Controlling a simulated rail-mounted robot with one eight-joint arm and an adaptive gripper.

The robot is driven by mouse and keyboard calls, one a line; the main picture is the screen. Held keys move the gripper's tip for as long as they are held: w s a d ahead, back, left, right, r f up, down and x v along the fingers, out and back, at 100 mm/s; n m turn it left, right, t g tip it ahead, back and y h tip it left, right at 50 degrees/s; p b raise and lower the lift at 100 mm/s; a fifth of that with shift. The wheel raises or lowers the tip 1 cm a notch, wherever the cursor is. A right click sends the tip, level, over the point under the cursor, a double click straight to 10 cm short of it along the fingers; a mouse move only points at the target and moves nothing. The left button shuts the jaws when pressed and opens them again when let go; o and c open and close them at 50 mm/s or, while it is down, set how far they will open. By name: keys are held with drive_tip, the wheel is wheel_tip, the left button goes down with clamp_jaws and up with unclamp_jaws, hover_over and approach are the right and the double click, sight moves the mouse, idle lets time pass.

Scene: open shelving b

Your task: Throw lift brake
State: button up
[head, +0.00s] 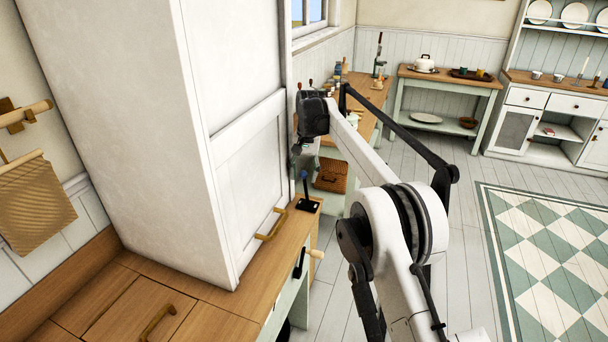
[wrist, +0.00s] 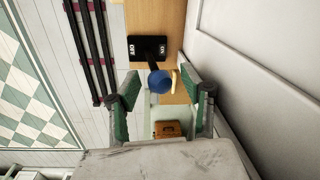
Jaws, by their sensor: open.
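The brake is a lever with a blue knob (wrist: 160,82) on a black base plate (wrist: 148,48) with white lettering that looks like ON and OFF. In the head view the base plate (head: 308,206) sits on the wooden counter's far end, with the lever (head: 304,180) standing up from it. My gripper (wrist: 157,78) is open and empty, its green-padded fingers on either side of the knob in the wrist view. In the head view my gripper (head: 303,158) is just above the lever. I cannot tell whether a finger touches the knob.
A tall white cabinet (head: 235,150) with a brass handle (head: 271,224) rises close beside the lever.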

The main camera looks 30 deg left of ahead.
drive_tip(key=shift+w+d+r, duration=0.1)
drive_tip(key=shift+d+r, duration=0.05)
drive_tip(key=shift+r, duration=1.75)
drive_tip(key=shift+w+d+r, duration=0.1)
drive_tip(key=shift+r, duration=1.75)
